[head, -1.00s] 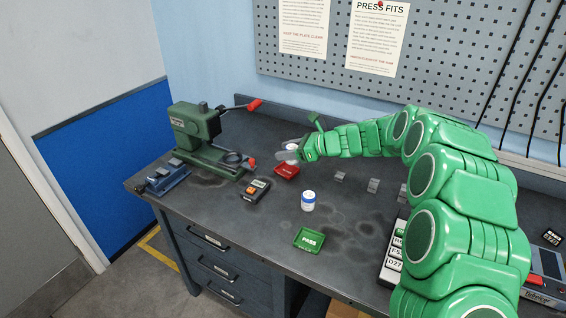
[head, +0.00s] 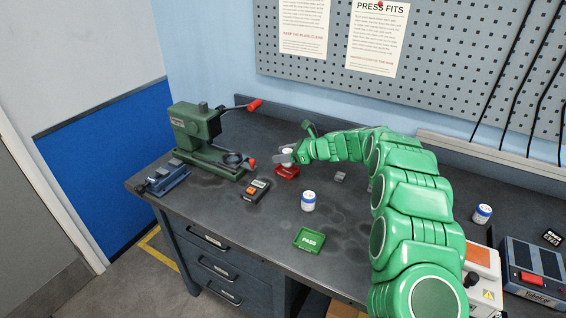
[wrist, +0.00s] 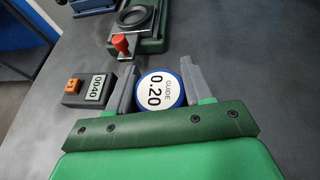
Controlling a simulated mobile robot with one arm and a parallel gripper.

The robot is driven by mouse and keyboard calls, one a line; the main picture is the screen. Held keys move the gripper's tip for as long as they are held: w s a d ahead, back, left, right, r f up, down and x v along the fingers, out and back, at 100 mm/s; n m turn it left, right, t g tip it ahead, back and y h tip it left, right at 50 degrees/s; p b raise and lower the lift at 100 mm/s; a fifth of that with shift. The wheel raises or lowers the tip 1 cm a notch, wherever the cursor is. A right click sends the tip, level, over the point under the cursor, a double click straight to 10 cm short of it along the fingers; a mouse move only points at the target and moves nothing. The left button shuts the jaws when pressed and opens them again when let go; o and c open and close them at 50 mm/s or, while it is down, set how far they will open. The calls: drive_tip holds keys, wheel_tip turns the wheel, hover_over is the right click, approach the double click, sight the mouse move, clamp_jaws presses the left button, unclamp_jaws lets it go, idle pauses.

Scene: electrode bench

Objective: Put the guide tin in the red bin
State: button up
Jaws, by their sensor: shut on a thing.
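My gripper (head: 285,156) is shut on the guide tin, a white tin with a blue rim. In the wrist view the tin (wrist: 160,89) shows its top, marked GUIDE 0.20, between my two fingers. The red bin (head: 287,173) is a small shallow tray on the bench. In the head view the tin and my fingers are at the bin's back edge or just above it; I cannot tell whether the tin touches it. The bin does not show in the wrist view.
A green press (head: 205,145) and a blue vise (head: 165,180) stand at the left. A dark gauge (head: 256,190) with an orange button, another white-and-blue tin (head: 308,201) and a green PASS tray (head: 309,238) sit in front. A further tin (head: 482,213) stands at right.

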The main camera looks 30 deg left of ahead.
drive_tip(key=shift+w+a+f, duration=0.15)
drive_tip(key=shift+a+f, duration=0.05)
drive_tip(key=shift+f, duration=1.7)
drive_tip(key=o, duration=1.2)
drive_tip(key=shift+o, duration=0.2)
drive_tip(key=shift+r, duration=0.1)
drive_tip(key=shift+w+d+r, duration=0.1)
drive_tip(key=shift+d+r, duration=0.05)
drive_tip(key=shift+d, duration=0.2)
drive_tip(key=v, duration=1.1)
drive_tip(key=shift+d, duration=0.15)
